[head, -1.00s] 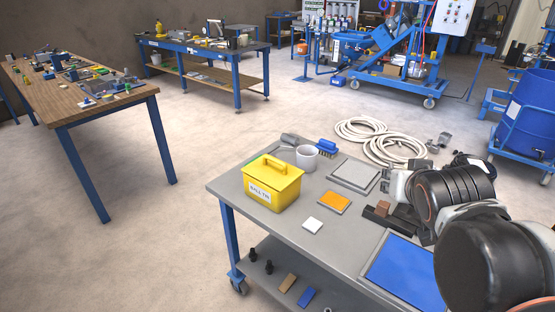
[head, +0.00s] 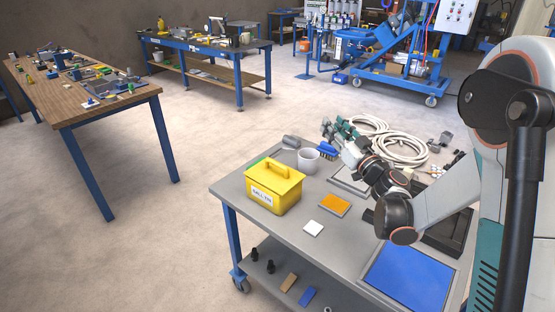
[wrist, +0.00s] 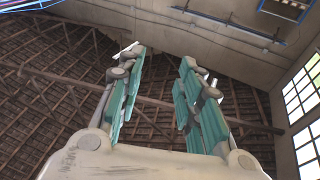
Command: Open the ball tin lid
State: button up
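The ball tin (head: 272,194) is a yellow box with a white label. My gripper (head: 332,128) is beyond and to the right of the tin, above the cart's far edge, apart from the tin. In the wrist view my gripper (wrist: 160,85) points up at the roof, its two green-padded fingers spread with nothing between them.
A white cup (head: 308,160) and a blue brush (head: 327,150) stand close behind the tin. A blue panel (head: 408,275) lies nearer.

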aim_at(283, 167)
jog(key=s+a+f+n+g+y+p, duration=0.1)
jog(key=s+a+f+n+g+y, duration=0.2)
jog(key=f, duration=0.6)
jog(key=s+a+f+n+g+y, duration=0.15)
jog(key=a+f+g, duration=0.25)
jog(key=f, duration=0.4)
jog(key=shift+m+y, duration=0.25)
jog(key=shift+m, duration=0.1)
jog(key=b+x, duration=0.1)
jog(key=x, duration=0.3)
jog(key=b+x, duration=0.1)
jog(key=x, duration=0.4)
jog(key=w+b+x, duration=0.1)
jog(key=x, duration=0.4)
jog(key=shift+s+d+f, duration=0.1)
jog(key=shift+d+f, duration=0.05)
jog(key=shift+d, duration=0.25)
jog(key=shift+c, duration=0.3)
grip_shut()
